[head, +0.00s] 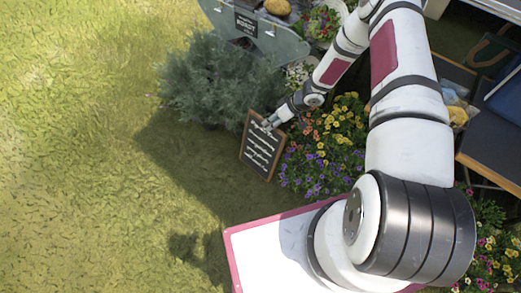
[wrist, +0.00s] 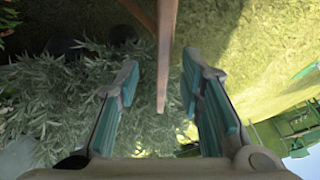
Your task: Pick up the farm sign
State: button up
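The farm sign (head: 261,151) is a small dark chalkboard with white writing and a wooden frame. It stands tilted on the grass beside the flowers in the head view. My gripper (head: 268,124) is at its upper edge and covers a bit of it. In the wrist view, the sign's wooden edge (wrist: 166,45) runs down between the two teal-padded fingers of my gripper (wrist: 160,72). The fingers are apart, with a gap visible on each side of the wood. Whether either finger touches the sign elsewhere cannot be seen.
Yellow, orange and purple flowers (head: 325,150) grow right of the sign. A grey-green bush (head: 215,80) stands behind it. A stand with a small black sign (head: 246,23) is at the top, and a dark table (head: 490,140) at the right. Open grass (head: 80,150) lies left.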

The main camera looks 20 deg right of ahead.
aim_at(266, 143)
jog(key=shift+s+b+x, duration=0.15)
jog(key=shift+b+x, duration=0.55)
jog(key=shift+x, duration=0.7)
jog(key=shift+s+b+x, duration=0.1)
jog(key=shift+b+x, duration=0.6)
jog(key=shift+x, duration=0.75)
jog(key=shift+f, duration=0.3)
jog(key=shift+c, duration=0.4)
grip_shut()
